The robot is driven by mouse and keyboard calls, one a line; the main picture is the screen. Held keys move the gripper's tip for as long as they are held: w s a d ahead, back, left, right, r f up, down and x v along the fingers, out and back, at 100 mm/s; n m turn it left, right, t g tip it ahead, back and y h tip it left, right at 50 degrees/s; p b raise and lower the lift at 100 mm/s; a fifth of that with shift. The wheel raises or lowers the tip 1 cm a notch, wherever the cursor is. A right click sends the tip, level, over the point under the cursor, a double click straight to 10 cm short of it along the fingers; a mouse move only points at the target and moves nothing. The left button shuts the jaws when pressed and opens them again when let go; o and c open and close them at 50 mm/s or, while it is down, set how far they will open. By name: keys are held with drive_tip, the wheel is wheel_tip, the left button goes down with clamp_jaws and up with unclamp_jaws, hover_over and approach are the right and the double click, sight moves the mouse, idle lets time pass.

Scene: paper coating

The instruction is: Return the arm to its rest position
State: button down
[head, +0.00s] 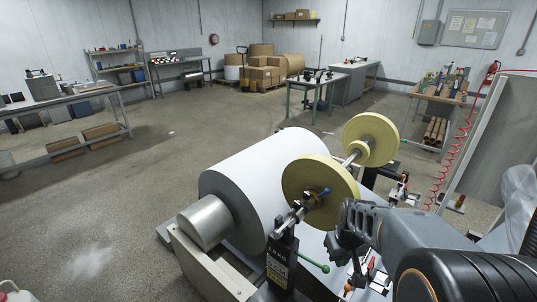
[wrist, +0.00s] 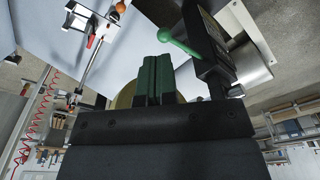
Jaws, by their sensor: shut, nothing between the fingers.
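My arm reaches in from the lower right of the head view. My gripper (head: 346,222) is beside the near yellow disc (head: 318,190) of the roll stand, to its right and apart from the large white paper roll (head: 255,185). In the wrist view my gripper's green fingers (wrist: 153,76) are together with nothing between them. The fingertips are hard to make out in the head view.
A green-knobbed lever (head: 313,263) on a black post stands close to my gripper; it also shows in the wrist view (wrist: 178,42). A second yellow disc (head: 370,139) sits behind. A grey panel (head: 490,150) and red coiled hose (head: 446,160) stand right. Open floor lies left.

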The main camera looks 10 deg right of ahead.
drive_tip(key=s+a+r+t, duration=0.3)
drive_tip(key=s+a+r, duration=0.3)
drive_tip(key=a+r, duration=0.2)
drive_tip(key=shift+a+r, duration=0.15)
drive_tip(key=shift+r, duration=0.2)
